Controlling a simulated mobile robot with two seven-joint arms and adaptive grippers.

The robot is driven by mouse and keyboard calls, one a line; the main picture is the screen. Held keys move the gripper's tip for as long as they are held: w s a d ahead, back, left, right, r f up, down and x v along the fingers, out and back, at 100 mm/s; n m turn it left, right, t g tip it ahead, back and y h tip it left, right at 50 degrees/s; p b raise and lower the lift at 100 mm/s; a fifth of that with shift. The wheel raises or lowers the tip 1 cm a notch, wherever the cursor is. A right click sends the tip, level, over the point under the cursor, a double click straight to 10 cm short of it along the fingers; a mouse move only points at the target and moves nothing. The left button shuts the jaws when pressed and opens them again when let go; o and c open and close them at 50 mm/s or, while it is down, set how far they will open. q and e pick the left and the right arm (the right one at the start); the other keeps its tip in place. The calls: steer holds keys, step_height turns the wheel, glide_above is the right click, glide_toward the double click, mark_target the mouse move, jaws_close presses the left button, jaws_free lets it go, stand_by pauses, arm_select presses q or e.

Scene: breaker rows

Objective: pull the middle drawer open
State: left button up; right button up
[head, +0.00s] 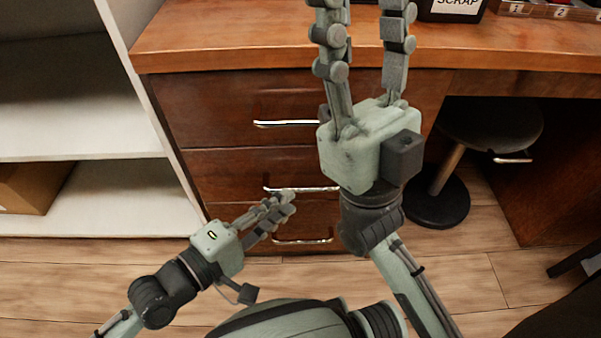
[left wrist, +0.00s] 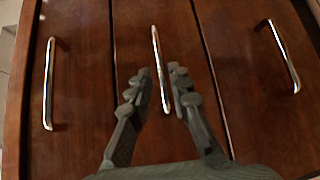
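The middle drawer (head: 225,176) is in the desk's stack of three, between the top and bottom drawers, and its front looks flush with them. Its bar handle (head: 318,189) is silver and level in the head view. My left gripper (head: 289,200) is at the left part of this handle. In the left wrist view, the middle handle (left wrist: 156,50) runs between the two fingertips (left wrist: 161,72), with a narrow gap on each side. The left fingers look partly open. My right gripper (head: 362,15) is raised before the desk, fingers spread and empty, its arm hiding part of the drawers.
The top drawer handle (head: 287,124) is above and the bottom drawer handle (head: 302,241) below. A white shelf unit (head: 110,212) with a cardboard box (head: 28,187) stands at left. A stool (head: 437,208) stands at right under the desk top (head: 230,35).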

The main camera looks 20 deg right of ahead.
mark_target(303, 191)
arm_select(q)
steer(key=x, duration=0.6)
steer(key=shift+w+d+b, duration=0.1)
steer(key=shift+d+b, duration=0.2)
steer(key=shift+b, duration=0.05)
jaws_close()
